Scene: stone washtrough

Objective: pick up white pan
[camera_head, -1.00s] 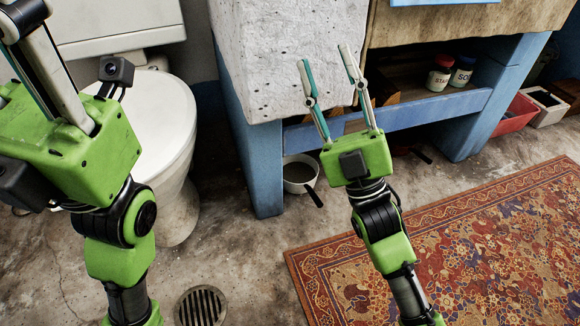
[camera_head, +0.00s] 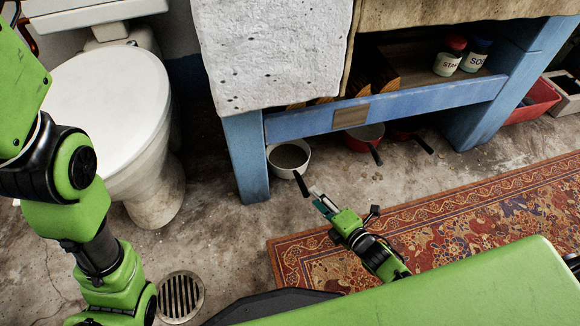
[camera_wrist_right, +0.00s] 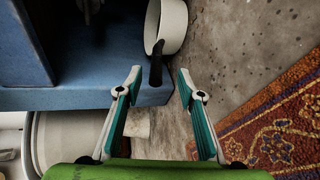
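The white pan (camera_head: 289,157) stands on the floor under the blue bench, near its left front leg. Its dark handle points out to the front right, towards my right gripper (camera_head: 318,196). My right gripper is low, near the handle's end, its fingers pointing at the pan. In the right wrist view the gripper (camera_wrist_right: 160,78) is open and empty. The white pan (camera_wrist_right: 174,24) shows there beyond the fingertips, with its handle between and just past them. My left arm is at the left edge; its fingers are out of view.
The blue bench's leg (camera_head: 247,160) stands just left of the pan, and its rail (camera_head: 420,106) runs above. A red pan (camera_head: 362,136) stands farther right under the bench. A patterned rug (camera_head: 455,220) lies to the right. A toilet (camera_head: 105,105) and floor drain (camera_head: 180,297) are left.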

